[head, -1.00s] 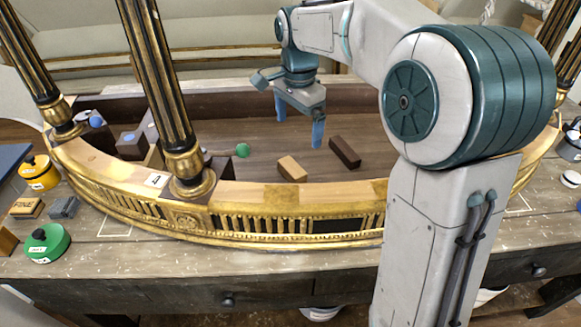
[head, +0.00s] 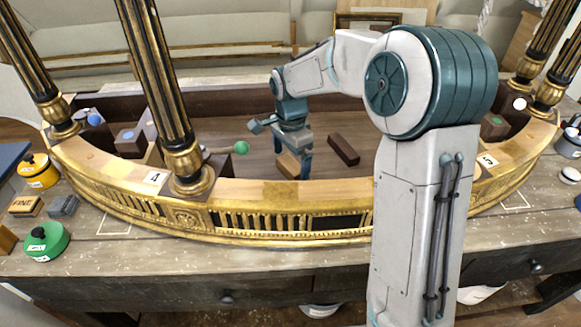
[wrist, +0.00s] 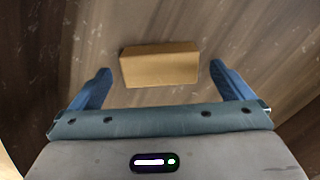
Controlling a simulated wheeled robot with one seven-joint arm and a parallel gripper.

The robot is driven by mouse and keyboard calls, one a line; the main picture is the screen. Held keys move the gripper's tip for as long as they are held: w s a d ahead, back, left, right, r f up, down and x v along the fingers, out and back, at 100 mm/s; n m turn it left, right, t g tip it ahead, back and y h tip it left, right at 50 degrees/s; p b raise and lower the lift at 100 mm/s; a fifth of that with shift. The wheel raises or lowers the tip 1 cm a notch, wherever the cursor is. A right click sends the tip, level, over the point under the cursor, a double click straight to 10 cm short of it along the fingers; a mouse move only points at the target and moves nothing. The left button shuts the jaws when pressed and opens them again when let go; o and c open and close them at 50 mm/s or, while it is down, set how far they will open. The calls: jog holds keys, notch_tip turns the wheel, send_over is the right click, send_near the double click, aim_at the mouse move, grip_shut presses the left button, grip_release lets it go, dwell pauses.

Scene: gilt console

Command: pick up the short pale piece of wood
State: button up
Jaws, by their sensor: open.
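The short pale piece of wood (head: 288,165) lies on the wooden floor inside the gilt console, partly hidden behind my gripper in the head view. In the wrist view the pale block (wrist: 160,66) lies crosswise, just ahead of the fingertips and roughly centred between them. My gripper (head: 305,166) points down over it with its blue fingers apart. In the wrist view the open gripper (wrist: 160,80) has one finger on each side, with nothing held. I cannot tell how high the fingertips are above the floor.
A dark brown block (head: 343,150) lies just right of my gripper. The gilt front rim (head: 290,192) stands close in front. A black-and-gold column (head: 160,90) and a green-knobbed lever (head: 241,148) are to the left. The floor behind is clear.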

jog(key=shift+f, duration=1.2)
jog(key=c, duration=1)
